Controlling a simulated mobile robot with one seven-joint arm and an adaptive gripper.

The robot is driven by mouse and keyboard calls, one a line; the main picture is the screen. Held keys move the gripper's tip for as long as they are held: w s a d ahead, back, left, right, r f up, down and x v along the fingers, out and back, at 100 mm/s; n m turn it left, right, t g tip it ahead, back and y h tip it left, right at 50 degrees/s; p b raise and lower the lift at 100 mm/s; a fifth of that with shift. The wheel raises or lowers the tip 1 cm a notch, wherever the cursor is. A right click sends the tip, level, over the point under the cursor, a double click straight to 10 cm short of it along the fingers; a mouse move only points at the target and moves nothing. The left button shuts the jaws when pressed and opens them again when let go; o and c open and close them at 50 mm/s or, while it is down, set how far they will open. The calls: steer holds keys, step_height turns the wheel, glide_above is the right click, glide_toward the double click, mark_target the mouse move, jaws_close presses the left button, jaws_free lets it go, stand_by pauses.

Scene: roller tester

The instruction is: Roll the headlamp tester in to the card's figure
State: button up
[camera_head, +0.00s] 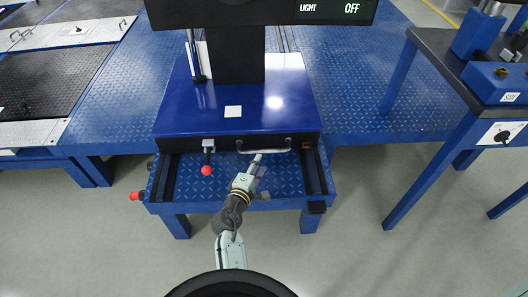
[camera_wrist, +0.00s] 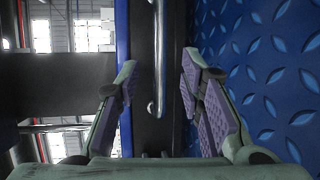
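The headlamp tester has a glossy blue base (camera_head: 180,112) with a dark column and a display above reading LIGHT OFF. A small white card (camera_head: 233,112) lies on its top; no figure is readable. A chrome handle (camera_head: 280,149) crosses its dark front face. My gripper (camera_head: 256,161) is at the handle's left half. In the wrist view my gripper (camera_wrist: 160,72) is open, and the handle bar (camera_wrist: 158,45) shows between its two purple-padded fingers, touching neither visibly. I cannot tell how deep the bar sits between them.
The tester stands at the back of a blue tread-plate stand (camera_head: 285,187) with dark side rails (camera_head: 165,178). A red-knobbed lever (camera_head: 206,170) hangs left of the handle. Another red knob (camera_head: 137,196) sticks out at left. The front floor is clear.

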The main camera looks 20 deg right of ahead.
mark_target(266, 150)
steer(key=x, duration=0.8)
steer(key=shift+w+d, duration=0.1)
steer(key=shift+d, duration=0.05)
steer(key=shift+c, duration=0.6)
jaws_close()
steer(key=shift+f, duration=0.1)
